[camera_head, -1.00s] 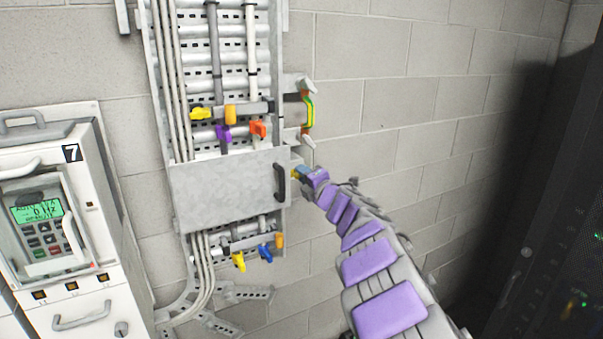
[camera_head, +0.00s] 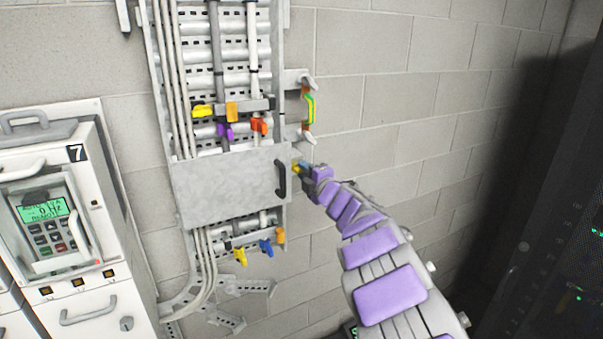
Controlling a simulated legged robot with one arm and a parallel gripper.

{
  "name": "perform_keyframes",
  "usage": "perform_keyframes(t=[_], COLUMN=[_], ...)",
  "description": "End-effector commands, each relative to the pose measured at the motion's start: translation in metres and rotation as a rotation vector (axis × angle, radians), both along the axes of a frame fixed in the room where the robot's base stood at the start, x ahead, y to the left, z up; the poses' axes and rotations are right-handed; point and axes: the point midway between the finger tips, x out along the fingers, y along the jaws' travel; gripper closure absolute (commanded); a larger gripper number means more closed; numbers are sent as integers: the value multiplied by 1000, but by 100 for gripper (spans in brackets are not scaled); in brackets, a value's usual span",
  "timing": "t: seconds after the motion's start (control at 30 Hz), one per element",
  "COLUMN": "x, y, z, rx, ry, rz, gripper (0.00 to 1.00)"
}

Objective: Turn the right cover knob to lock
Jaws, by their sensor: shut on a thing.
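A flat grey cover (camera_head: 225,188) with a dark handle (camera_head: 280,180) hangs on the cable tray. My gripper (camera_head: 302,168) comes in from the right and is shut on the knob. My fingers and wrist hide most of it, so its exact angle cannot be told. The cover lies flat across the tray.
Coloured valve levers sit above the cover (camera_head: 231,112) and below it (camera_head: 266,247). A bracket with a green-yellow strap (camera_head: 310,107) juts out above my gripper. A white drive cabinet (camera_head: 60,220) stands left, a dark rack (camera_head: 550,230) right.

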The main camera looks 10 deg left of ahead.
Motion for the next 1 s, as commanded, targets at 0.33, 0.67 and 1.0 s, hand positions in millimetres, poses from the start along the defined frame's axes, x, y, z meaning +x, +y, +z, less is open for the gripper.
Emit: perform_keyframes(t=[0.33,0.67,1.0], x=[2,-5,-39], y=[-3,3,-24], z=[-6,-4,-5], rx=[-5,-10,-10], ry=[10,3,6], rz=[-8,-3,-7], gripper=[61,61,61])
